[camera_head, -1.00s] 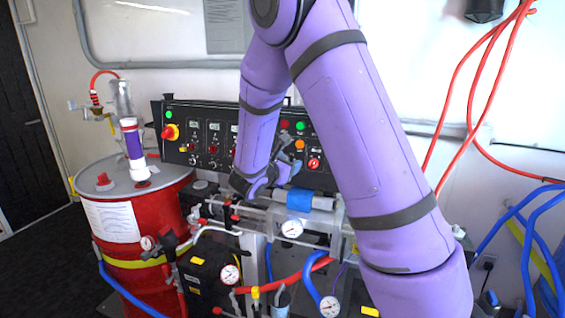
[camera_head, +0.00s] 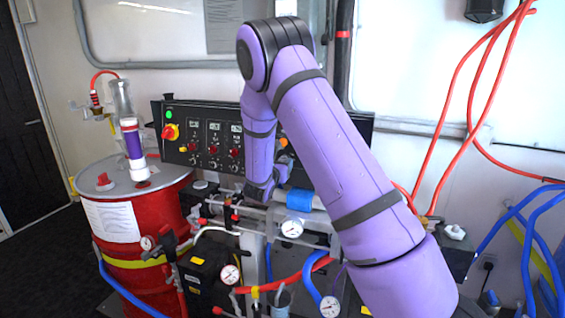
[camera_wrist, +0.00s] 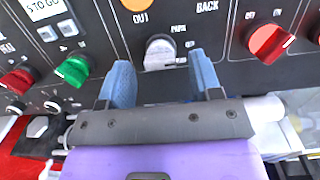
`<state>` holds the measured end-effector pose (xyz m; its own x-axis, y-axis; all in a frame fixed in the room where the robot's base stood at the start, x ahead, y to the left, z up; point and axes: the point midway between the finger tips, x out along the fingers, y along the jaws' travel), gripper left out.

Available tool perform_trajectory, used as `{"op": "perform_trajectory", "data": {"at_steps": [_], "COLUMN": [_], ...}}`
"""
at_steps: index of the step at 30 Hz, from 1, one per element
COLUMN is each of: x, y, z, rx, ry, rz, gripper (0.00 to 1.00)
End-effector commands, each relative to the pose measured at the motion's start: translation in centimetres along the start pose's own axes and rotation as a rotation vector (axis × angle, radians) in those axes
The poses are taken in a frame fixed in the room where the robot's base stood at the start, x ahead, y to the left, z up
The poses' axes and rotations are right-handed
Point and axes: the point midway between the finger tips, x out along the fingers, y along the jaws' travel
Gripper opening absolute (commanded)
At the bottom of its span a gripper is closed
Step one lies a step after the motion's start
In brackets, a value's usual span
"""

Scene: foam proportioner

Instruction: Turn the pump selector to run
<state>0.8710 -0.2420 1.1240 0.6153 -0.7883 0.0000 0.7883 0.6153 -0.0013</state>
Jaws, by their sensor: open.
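In the wrist view a pale grey knob (camera_wrist: 160,52) sits on the black panel under an orange round part, with a "PARK" label just above it. It looks like the pump selector, but I cannot read a run mark. My gripper (camera_wrist: 162,70) is open, with one blue finger on each side of the knob. Gaps show between the fingers and the knob, so it is not gripped. In the head view the black control panel (camera_head: 200,152) stands behind my arm, which hides the knob.
A red knob (camera_wrist: 268,43) lies right of my fingers; a green knob (camera_wrist: 72,70) and another red knob (camera_wrist: 17,80) lie left. Pipes and a gauge (camera_head: 292,228) run below the panel. A red drum (camera_head: 150,215) stands at left.

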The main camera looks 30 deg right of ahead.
Motion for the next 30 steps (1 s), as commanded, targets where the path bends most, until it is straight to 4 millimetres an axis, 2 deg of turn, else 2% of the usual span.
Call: {"op": "perform_trajectory", "data": {"at_steps": [6, 16, 17, 21, 23, 30], "x": [1.9, 2.2, 2.2, 2.2, 2.2, 2.2], "y": [0.0, 0.0, 0.0, 0.0, 0.0, 0.0], "z": [0.0, 0.0, 0.0, 0.0, 0.0, 0.0], "rx": [0.000, 0.000, 0.000, 0.000, 0.000, 0.014], "ry": [-0.001, 0.000, 0.000, 0.000, 0.000, 0.000], "rz": [0.000, 0.000, 0.000, 0.000, 0.000, -0.003], "gripper": [0.58, 0.58, 0.54, 0.22, 0.09, 0.09]}}
